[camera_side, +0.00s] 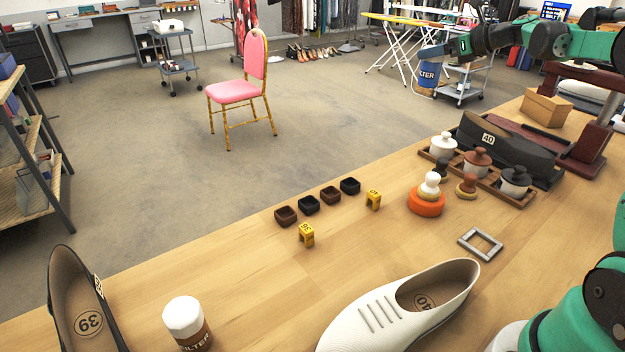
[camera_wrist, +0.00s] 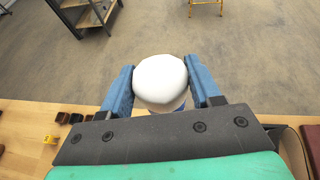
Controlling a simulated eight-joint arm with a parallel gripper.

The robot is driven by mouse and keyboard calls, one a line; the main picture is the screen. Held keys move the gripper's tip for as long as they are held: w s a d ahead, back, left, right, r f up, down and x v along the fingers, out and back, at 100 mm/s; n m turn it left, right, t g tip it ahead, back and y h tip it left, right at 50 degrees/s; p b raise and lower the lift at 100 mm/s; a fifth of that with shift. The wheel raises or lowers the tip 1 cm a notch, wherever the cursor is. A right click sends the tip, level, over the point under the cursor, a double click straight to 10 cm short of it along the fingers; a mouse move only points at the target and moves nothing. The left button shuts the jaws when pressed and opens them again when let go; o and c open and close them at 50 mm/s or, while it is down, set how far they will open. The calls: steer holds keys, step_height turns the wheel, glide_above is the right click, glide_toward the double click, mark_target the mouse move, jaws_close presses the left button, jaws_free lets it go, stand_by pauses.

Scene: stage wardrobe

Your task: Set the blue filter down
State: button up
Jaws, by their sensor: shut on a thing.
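The blue filter (camera_side: 428,76) is a can with a blue band lettered FILTER. My gripper (camera_side: 432,52) is shut on it at the upper right of the side view and holds it upright, raised near the table's far edge. In the wrist view its round white top (camera_wrist: 160,80) sits between the two blue fingers of my gripper (camera_wrist: 161,88). The fingers hide part of its sides. A second filter (camera_side: 188,325), white with a brown band, stands on the wooden table (camera_side: 250,290) at the front left.
An orange disc (camera_side: 427,205) bears a white knobbed piece. A tray (camera_side: 522,200) of lidded pots, a black shoe (camera_side: 510,147) and a cardboard box (camera_side: 546,107) crowd the right. A grey frame (camera_side: 480,244) and white shoe (camera_side: 385,318) lie nearer. Bare wood shows left of centre.

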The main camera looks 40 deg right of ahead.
steer(key=f, duration=2)
steer(key=shift+s+d, duration=0.1)
steer(key=shift+d, duration=0.15)
steer(key=o, duration=1.3)
steer(key=shift+f, duration=0.1)
